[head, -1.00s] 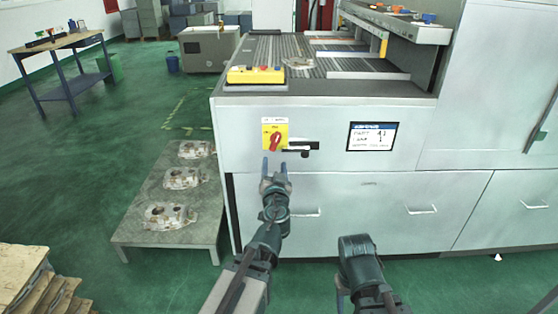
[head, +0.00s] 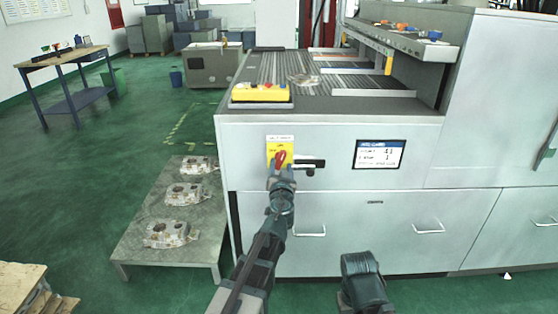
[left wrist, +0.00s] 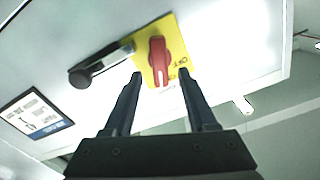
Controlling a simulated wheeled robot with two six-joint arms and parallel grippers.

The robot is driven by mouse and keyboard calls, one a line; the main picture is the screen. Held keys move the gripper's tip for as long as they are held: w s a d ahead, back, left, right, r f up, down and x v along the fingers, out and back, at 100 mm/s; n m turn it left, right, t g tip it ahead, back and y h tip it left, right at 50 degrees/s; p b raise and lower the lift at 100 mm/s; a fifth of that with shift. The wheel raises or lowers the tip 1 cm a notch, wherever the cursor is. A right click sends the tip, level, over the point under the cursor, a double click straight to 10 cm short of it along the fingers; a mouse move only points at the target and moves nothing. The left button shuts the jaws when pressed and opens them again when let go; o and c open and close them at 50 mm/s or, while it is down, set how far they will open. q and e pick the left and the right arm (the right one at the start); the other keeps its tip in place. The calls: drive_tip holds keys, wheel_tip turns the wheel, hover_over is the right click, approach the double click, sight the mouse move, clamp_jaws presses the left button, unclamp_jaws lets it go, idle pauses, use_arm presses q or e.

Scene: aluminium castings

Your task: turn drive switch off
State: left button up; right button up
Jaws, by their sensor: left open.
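The drive switch is a red rotary knob (head: 281,157) on a yellow plate (head: 270,150), on the machine's front panel. It also shows in the left wrist view, as a red knob (left wrist: 158,60) on its yellow plate (left wrist: 176,46). My left gripper (left wrist: 160,75) is open; its two dark fingertips lie either side of the knob's lower end in that view, close to the plate. I cannot tell whether they touch it. In the head view the left gripper (head: 281,168) covers the plate's lower part. My right arm shows at the bottom, but its gripper does not.
A black lever handle (head: 308,164) sits just right of the switch, near the fingers. A display screen (head: 380,154) is further right. A yellow button box (head: 260,93) stands on the machine's top. A low table (head: 140,240) with several castings stands at the left.

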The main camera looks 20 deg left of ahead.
sight(281, 160)
use_arm(q)
drive_tip(key=x, duration=0.3)
drive_tip(key=shift+w, duration=0.25)
clamp_jaws()
